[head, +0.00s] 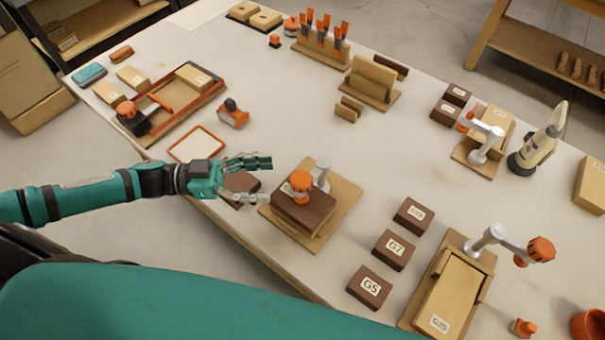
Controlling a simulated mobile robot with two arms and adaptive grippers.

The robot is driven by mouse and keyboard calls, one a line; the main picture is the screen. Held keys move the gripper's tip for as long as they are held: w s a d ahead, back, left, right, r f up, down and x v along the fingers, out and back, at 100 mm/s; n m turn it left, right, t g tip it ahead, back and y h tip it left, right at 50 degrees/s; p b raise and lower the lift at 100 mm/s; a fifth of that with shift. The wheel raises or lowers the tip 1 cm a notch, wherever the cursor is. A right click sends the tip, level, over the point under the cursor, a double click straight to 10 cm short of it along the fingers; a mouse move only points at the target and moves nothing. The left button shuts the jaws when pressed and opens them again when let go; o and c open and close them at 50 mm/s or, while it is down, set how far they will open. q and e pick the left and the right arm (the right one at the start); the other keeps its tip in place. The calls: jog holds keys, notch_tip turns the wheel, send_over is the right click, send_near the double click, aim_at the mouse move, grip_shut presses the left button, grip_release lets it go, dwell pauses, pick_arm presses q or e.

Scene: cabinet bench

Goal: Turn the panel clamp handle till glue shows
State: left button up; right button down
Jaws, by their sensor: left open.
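My left gripper (269,180) comes in from the left and is open and empty above the front edge of the bench. Its fingers point right, short of a clamp with an orange knob (300,181) and a grey metal arm, set over a dark brown block (303,210) on a wooden base. At the back left, a wooden frame (196,109) holds a light panel and an orange bar, with an orange round knob (127,110) at its left corner. I cannot tell which of these is the panel clamp. No glue can be made out. My right gripper is not in view.
A dark block (241,187) lies just under my left gripper. An orange-rimmed white tray (197,144) lies behind it. Labelled dark blocks (371,287) and another clamp fixture (451,291) stand to the right. A glue-like bottle (540,138) stands at far right. The bench centre is clear.

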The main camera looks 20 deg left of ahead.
aim_at(302, 178)
pick_arm(q)
jog(key=p+x, duration=0.1)
jog(key=x, duration=0.7)
jog(key=shift+d, duration=0.2)
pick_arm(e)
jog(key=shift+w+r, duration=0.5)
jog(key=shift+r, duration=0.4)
pick_arm(q)
jog(key=c, duration=1.2)
jog(key=shift+m+g+h, duration=0.3)
jog(key=shift+m+g, duration=0.6)
jog(key=shift+g, duration=0.5)
jog(key=shift+c, duration=0.3)
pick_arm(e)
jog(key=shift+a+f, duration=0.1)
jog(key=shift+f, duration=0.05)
pick_arm(q)
jog(key=o, duration=1.3)
jog(key=shift+c, duration=0.2)
jog(key=s+a, duration=0.1)
jog(key=a, duration=1.1)
jog(key=shift+s, duration=0.35)
